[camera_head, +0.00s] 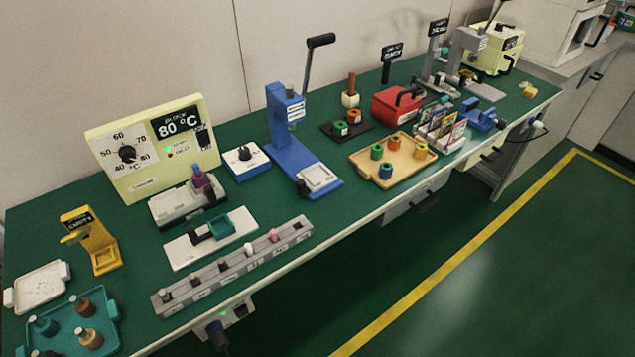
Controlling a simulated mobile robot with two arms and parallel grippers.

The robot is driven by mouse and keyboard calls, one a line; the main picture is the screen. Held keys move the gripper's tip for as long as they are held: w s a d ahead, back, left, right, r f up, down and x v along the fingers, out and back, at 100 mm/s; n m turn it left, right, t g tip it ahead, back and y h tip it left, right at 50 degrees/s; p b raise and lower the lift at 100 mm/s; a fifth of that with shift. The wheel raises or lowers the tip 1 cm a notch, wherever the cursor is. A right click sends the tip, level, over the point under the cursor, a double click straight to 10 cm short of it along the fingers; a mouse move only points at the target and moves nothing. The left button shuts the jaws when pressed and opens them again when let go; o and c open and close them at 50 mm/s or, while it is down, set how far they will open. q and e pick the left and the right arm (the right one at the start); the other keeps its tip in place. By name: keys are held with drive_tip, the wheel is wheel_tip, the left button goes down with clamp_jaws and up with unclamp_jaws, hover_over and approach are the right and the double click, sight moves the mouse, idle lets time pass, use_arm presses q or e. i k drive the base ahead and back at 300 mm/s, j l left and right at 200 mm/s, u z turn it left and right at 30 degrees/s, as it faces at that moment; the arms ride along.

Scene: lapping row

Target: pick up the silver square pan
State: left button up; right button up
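A small silver-grey square pan (316,177) sits on the front end of the base of the blue lever press (285,120), near the middle of the bench. It looks flat and shallow, and I see nothing in it. Neither of my grippers shows in the head view.
The green-topped bench (365,195) runs from lower left to upper right. A long grey slotted rack (215,281) lies in front of the press to the left. A tan tray (357,158) with several coloured pieces stands to the right. Green floor lies open at the right.

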sight(208, 189)
drive_tip(key=u, duration=0.25)
drive_tip(key=i+l+u, duration=0.1)
drive_tip(key=l+u, duration=0.25)
drive_tip(key=i+l+u, duration=0.1)
drive_tip(key=u, duration=0.25)
drive_tip(key=l+u, duration=0.3)
drive_tip(key=i+l, duration=0.05)
drive_tip(key=l, duration=0.05)
